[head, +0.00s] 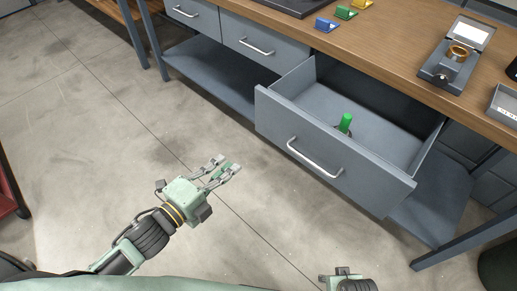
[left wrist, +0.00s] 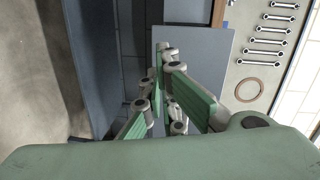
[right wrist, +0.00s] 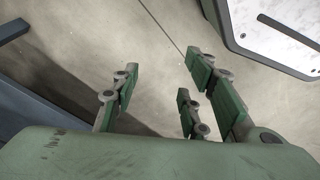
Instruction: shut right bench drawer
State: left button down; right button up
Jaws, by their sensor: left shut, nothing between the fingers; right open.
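The right bench drawer (head: 335,155) is pulled far out from under the wooden bench top in the head view. Its grey front has a silver bar handle (head: 314,158). A green-handled item (head: 345,122) is inside it. My left gripper (head: 228,168) is shut and empty, to the left of the drawer front and apart from it, above the floor. Its closed fingers also show in the left wrist view (left wrist: 167,50). My right gripper is open and empty over the floor in the right wrist view (right wrist: 163,72). Only part of that arm's end shows at the head view's bottom edge.
The bench top (head: 400,60) carries blue, green and yellow pieces and a grey device (head: 455,55) with an open lid. Two other drawers (head: 262,42) at the left are shut. A lower shelf (head: 215,75) runs beneath. The floor before the drawer is clear.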

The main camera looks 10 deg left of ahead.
pick_arm(q)
notch_tip(320, 180, up, 4)
jog(key=s+d+m+h+b, duration=0.1)
jog(key=s+d+m+h, duration=0.1)
jog(key=m, duration=0.1)
send_near(277, 127)
jog(key=x, duration=0.5)
jog(key=shift+w+d, duration=0.2)
jog(key=shift+w, duration=0.05)
jog(key=shift+w+d, duration=0.4)
jog(key=shift+w, duration=0.2)
pick_arm(e)
jog(key=shift+w+a+r, duration=0.25)
jog(key=shift+w+r, duration=0.15)
jog(key=shift+r, duration=0.1)
jog(key=shift+w+a+r, duration=0.2)
jog(key=shift+w+r, duration=0.2)
jog(key=shift+r, duration=0.1)
jog(key=shift+s+f, duration=0.1)
jog(key=shift+s, duration=0.05)
